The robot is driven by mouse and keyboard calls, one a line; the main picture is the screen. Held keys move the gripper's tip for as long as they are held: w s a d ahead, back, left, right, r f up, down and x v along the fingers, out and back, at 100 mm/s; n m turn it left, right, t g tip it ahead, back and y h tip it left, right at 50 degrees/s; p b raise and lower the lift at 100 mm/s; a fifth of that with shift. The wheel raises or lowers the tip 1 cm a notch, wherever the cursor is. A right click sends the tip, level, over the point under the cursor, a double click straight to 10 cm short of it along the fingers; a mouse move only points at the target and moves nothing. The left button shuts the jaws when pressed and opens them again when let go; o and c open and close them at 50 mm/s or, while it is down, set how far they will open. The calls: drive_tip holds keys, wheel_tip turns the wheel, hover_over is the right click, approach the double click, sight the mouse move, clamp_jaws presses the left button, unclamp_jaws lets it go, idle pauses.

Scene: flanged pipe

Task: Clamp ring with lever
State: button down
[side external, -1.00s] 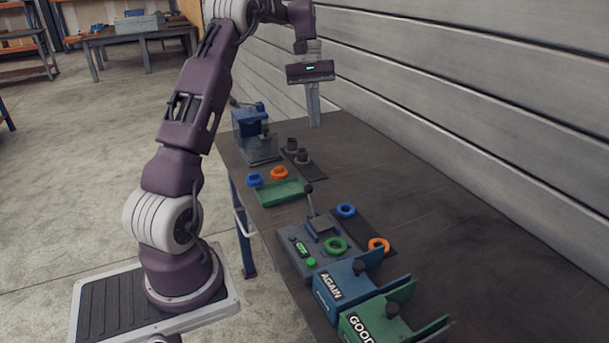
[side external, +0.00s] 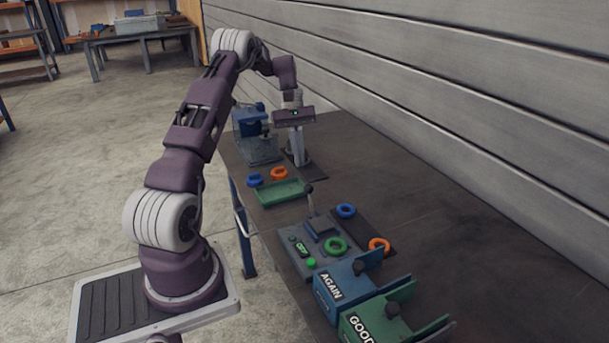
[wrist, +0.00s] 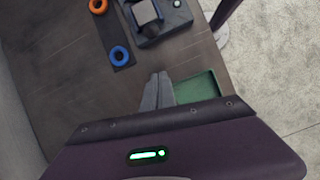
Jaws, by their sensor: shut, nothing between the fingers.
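My gripper (side external: 298,163) is shut and empty, low over the dark mat at the back of the table, where the dark flanged pieces are mostly hidden behind it. Its closed fingers also show in the wrist view (wrist: 158,80). A lever with a black knob (side external: 309,189) stands upright on the grey fixture (side external: 322,226). A green ring (side external: 336,246) lies on the panel by the fixture. A blue ring (side external: 346,211) and an orange ring (side external: 378,245) lie on a mat to its right.
A blue machine (side external: 250,125) stands at the back left, close to my gripper. A blue AGAIN box (side external: 340,290) and a green GOOD box (side external: 385,325) stand at the front. The panel shows an OFF sign (side external: 302,250). The table's right side is clear.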

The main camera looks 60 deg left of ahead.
sight(310, 198)
drive_tip(key=s+d+f, duration=0.1)
drive_tip(key=d+f, duration=0.1)
drive_tip(key=d, duration=0.3)
drive_tip(key=shift+d+f, duration=0.25)
drive_tip(key=shift+f, duration=0.1)
drive_tip(key=shift+d+r, duration=0.1)
